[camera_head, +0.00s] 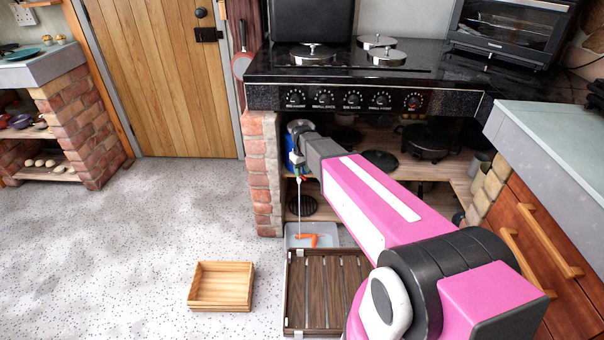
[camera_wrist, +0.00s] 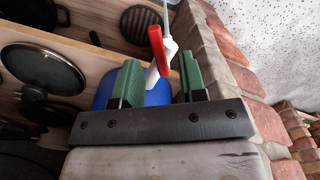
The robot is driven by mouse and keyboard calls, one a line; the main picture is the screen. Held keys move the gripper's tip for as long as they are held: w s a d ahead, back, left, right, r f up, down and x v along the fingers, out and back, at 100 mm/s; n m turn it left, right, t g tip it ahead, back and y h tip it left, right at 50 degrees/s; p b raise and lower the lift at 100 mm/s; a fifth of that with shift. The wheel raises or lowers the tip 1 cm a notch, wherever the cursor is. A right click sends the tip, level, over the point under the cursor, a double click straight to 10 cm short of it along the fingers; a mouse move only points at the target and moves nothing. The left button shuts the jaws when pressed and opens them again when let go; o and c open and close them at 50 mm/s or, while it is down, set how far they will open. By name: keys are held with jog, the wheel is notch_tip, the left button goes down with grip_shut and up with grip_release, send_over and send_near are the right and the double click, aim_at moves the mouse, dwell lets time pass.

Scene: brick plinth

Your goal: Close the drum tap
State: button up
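The blue drum (camera_head: 290,152) sits on the wooden shelf under the cooktop, mostly hidden behind my arm; its blue side also shows in the wrist view (camera_wrist: 148,98). Its tap (camera_wrist: 168,48) is white with a red handle (camera_wrist: 158,50). A thin pale stream (camera_head: 299,212) drops from the tap to a grey tray in the head view. My gripper (camera_wrist: 158,80) is open, with green fingers apart on either side of the tap. The red handle shows between and just beyond the fingertips; whether either finger touches it I cannot tell.
The grey tray (camera_head: 328,229) on the floor holds an orange object (camera_head: 308,239). A dark slatted crate (camera_head: 318,290) and a light wooden box (camera_head: 221,286) stand nearer. A brick pillar (camera_head: 261,180) is close left of the drum. Pans (camera_head: 426,143) crowd the shelf rightward.

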jog(key=shift+f, duration=0.8)
grip_shut()
jog(key=n, duration=0.3)
jog(key=w+n, duration=0.1)
jog(key=n, duration=0.3)
jog(key=w+d+n, duration=0.1)
jog(key=n, duration=0.3)
dwell(0.4)
